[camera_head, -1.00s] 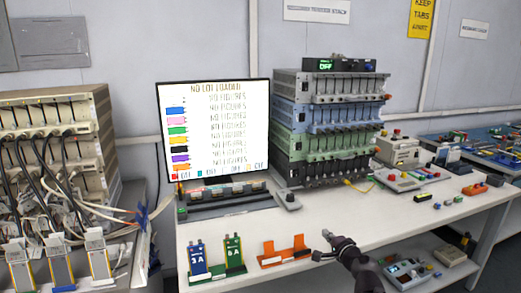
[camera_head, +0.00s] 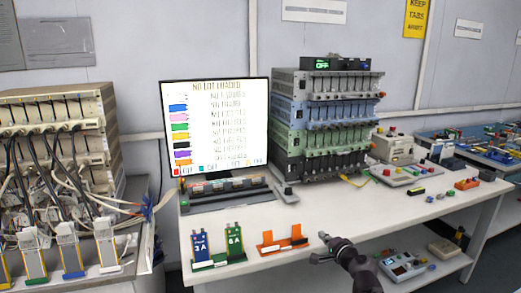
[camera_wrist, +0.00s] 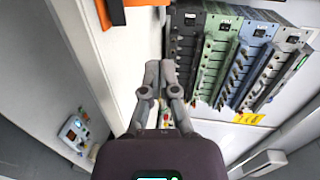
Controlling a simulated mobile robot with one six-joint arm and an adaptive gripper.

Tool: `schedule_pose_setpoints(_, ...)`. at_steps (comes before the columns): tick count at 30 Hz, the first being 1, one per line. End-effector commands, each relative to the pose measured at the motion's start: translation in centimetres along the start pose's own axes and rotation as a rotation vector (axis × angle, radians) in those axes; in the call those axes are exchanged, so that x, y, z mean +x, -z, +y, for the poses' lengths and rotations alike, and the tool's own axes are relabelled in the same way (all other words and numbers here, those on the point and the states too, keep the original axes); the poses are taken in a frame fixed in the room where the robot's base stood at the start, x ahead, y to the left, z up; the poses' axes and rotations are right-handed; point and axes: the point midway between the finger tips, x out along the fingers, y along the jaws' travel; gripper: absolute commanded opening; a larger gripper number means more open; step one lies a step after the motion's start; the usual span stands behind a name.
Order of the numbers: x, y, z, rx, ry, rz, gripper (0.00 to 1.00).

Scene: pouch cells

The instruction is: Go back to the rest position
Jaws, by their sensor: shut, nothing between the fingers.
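My gripper (camera_head: 322,247) is at the front edge of the white bench (camera_head: 330,212), just right of the orange holder (camera_head: 285,244). In the wrist view my gripper (camera_wrist: 160,68) has its fingers together with nothing between them. A blue pouch cell (camera_head: 201,246) and a green pouch cell (camera_head: 234,241) stand upright in a holder left of the orange one, apart from my gripper.
A monitor (camera_head: 218,125) and a stack of cell racks (camera_head: 325,115) stand at the back of the bench. A cabled rack (camera_head: 55,125) is at the left. A lower shelf (camera_head: 440,262) holds devices. The middle of the bench top is mostly clear.

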Motion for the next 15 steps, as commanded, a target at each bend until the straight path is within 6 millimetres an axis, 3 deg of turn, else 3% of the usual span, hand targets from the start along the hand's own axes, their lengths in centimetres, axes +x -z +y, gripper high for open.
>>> schedule_pose_setpoints(15, 0.1, -5.2, 3.7, -0.252, -0.188, -0.202, 0.00)
